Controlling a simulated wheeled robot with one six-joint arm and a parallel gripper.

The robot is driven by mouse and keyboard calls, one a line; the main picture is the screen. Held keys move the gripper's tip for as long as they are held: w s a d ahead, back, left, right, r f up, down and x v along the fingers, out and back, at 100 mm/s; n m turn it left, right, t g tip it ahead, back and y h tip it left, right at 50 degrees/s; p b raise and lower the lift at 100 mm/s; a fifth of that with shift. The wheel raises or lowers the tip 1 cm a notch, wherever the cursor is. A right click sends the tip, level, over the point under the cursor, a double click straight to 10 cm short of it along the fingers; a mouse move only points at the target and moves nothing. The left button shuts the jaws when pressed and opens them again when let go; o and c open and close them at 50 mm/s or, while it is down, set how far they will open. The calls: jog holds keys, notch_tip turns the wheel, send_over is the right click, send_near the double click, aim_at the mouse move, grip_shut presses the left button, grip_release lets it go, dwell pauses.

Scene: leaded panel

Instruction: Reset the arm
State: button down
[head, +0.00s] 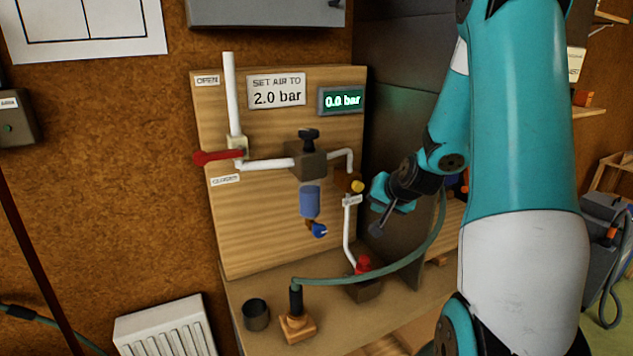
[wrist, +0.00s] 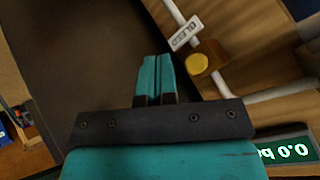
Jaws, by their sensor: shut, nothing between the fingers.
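My arm (head: 525,130) fills the right of the head view, bent, with its teal and white links reaching down toward the wooden panel. My gripper (head: 376,229) is in front of the dark side wall, just right of the panel. In the wrist view the gripper's two teal fingers (wrist: 155,78) lie together, shut, with nothing between them. The yellow button (head: 357,186) is close to the gripper on its left; it also shows in the wrist view (wrist: 197,64), apart from the fingers.
The panel (head: 240,225) carries a red lever (head: 218,156), a black-knobbed regulator (head: 308,158), a blue bowl (head: 310,202) and a display (head: 341,100) reading 0.0 bar. A green hose (head: 400,262) curves below the gripper. A dark cup (head: 256,315) stands on the shelf.

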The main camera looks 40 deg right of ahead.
jog(key=a+r+n+g+y+b, duration=0.25)
jog(key=a+n+y, duration=0.5)
jog(key=a, duration=1.75)
jog(key=s+a+r+n+g+b, duration=0.2)
jog(key=s+a+n+g, duration=0.4)
jog(key=s+a+n, duration=0.4)
jog(key=s+a, duration=0.5)
jog(key=s, duration=0.3)
jog(key=shift+s+a+r+n+b, duration=0.25)
jog(key=shift+r+n+b, duration=0.05)
jog(key=shift+n+b, duration=0.1)
jog(key=shift+h, duration=0.25)
